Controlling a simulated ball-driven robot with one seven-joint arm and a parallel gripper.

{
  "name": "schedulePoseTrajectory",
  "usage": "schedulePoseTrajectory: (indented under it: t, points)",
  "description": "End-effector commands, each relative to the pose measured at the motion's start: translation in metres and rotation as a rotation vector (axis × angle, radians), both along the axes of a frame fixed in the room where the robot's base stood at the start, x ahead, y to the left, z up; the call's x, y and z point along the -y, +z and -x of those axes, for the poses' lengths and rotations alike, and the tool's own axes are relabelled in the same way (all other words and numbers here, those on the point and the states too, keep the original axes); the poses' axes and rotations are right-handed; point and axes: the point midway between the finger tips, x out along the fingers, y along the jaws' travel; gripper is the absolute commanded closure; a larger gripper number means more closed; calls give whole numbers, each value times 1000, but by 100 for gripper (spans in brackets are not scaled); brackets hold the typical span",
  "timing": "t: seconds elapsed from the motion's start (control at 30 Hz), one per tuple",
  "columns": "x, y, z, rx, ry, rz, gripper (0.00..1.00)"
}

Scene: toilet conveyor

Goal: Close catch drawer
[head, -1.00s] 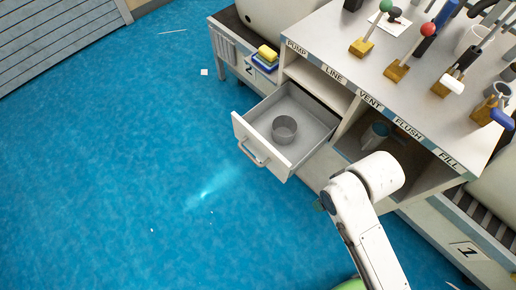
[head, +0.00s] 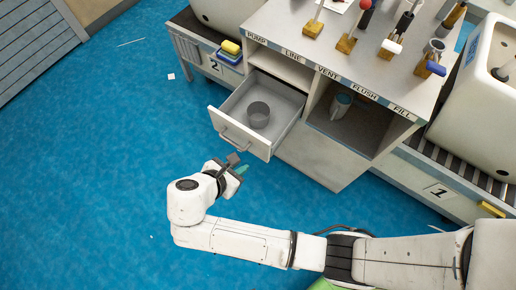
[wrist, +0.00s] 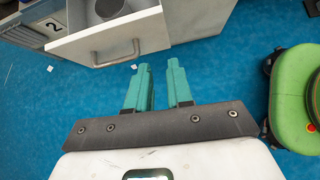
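The catch drawer (head: 228,128) is pulled out of the cabinet in the head view, with a grey cup (head: 258,115) standing inside it. Its front and bar handle (head: 238,142) face the lower left. The drawer front also shows at the top of the wrist view (wrist: 120,42), with its handle (wrist: 112,56). My gripper (head: 240,166) is in front of and below the drawer front, apart from it. In the wrist view the two green fingers (wrist: 160,70) are spread with a gap between them and hold nothing. The fingertips point toward the drawer front, a little right of the handle.
The cabinet (head: 318,155) bears labelled levers on top and has an open compartment with a mug (head: 341,106). Yellow and blue sponges (head: 230,52) lie at its left. Conveyors with toilet parts flank it.

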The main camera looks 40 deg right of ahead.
Motion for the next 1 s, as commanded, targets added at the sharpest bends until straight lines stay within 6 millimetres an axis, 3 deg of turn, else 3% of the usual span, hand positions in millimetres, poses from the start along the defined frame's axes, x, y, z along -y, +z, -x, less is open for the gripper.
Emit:
schedulePoseTrajectory:
  t: [0.07, 0.2, 0.73, 1.0]
  points:
    - [-8, 5, -5, -18, 49, 38, 87]
    - [-4, 0, -7, -27, 66, 53, 100]
    - [65, -65, -28, -28, 59, 50, 100]
    - [95, -61, -39, -25, 60, 48, 100]
